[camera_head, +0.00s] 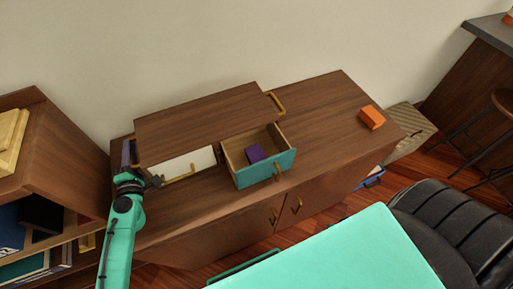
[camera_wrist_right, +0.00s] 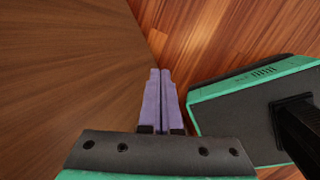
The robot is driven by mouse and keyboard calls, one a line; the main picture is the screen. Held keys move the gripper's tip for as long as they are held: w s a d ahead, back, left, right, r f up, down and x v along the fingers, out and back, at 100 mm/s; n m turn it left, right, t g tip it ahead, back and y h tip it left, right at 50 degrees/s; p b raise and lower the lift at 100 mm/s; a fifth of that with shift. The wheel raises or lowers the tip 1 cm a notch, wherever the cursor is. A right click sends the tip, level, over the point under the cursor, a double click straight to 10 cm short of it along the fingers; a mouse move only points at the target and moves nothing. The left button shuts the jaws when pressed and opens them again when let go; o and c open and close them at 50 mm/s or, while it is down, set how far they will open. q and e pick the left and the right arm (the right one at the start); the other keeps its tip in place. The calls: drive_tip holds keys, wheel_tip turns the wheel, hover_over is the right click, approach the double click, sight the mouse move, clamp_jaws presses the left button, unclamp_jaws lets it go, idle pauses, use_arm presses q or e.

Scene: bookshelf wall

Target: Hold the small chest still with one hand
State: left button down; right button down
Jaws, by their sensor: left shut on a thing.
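The small chest (camera_head: 205,118) stands on the brown cabinet, with a dark wood top and a gold handle (camera_head: 275,102) on its right end. Its white front (camera_head: 188,165) at the left has a gold pull. Its teal-fronted drawer (camera_head: 264,171) at the right is pulled out and holds a purple block (camera_head: 254,152). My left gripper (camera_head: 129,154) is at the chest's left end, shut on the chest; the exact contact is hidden. My right gripper (camera_wrist_right: 162,98) shows only in the right wrist view, shut and empty, with wood surfaces behind its fingers.
The brown cabinet (camera_head: 330,112) has free room right of the chest. An orange block (camera_head: 371,117) lies near its right end. A bookshelf (camera_head: 60,150) stands at the left. A black chair (camera_head: 447,225), a stool (camera_head: 500,103) and a woven box (camera_head: 410,130) are at the right.

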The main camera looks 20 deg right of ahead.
drive_tip(key=w+d+r+n+t+h, duration=0.25)
drive_tip(key=w+r+n, duration=0.25)
drive_tip(key=r+n, duration=0.35)
drive_tip(key=n+t+y, duration=0.6)
drive_tip(key=n+t, duration=0.6)
drive_tip(key=n, duration=0.4)
approach(280, 171)
wheel_tip(280, 171, down, 4)
drive_tip(key=w, duration=0.3)
drive_tip(key=shift+g, duration=0.35)
drive_tip(key=x, duration=0.5)
drive_tip(key=d+r+x, duration=0.1)
drive_tip(key=x, duration=0.2)
drive_tip(key=shift+w+f, duration=0.1)
drive_tip(key=shift+w, duration=0.05)
drive_tip(key=shift+w+r+x, duration=0.1)
drive_tip(key=shift+r+x, duration=0.2)
drive_tip(key=shift+x, duration=1.05)
drive_tip(key=shift+w+r+x, duration=0.1)
drive_tip(key=shift+r+x, duration=0.2)
drive_tip(key=shift+x, duration=1.05)
drive_tip(key=shift+r+x, duration=0.3)
drive_tip(key=shift+x, duration=1.05)
drive_tip(key=shift+f+v, duration=0.2)
drive_tip(key=shift+v, duration=1.1)
drive_tip(key=shift+f+v, duration=0.25)
drive_tip(key=shift+v, duration=1)
drive_tip(key=shift+s+a, duration=0.1)
drive_tip(key=shift+s, duration=0.1)
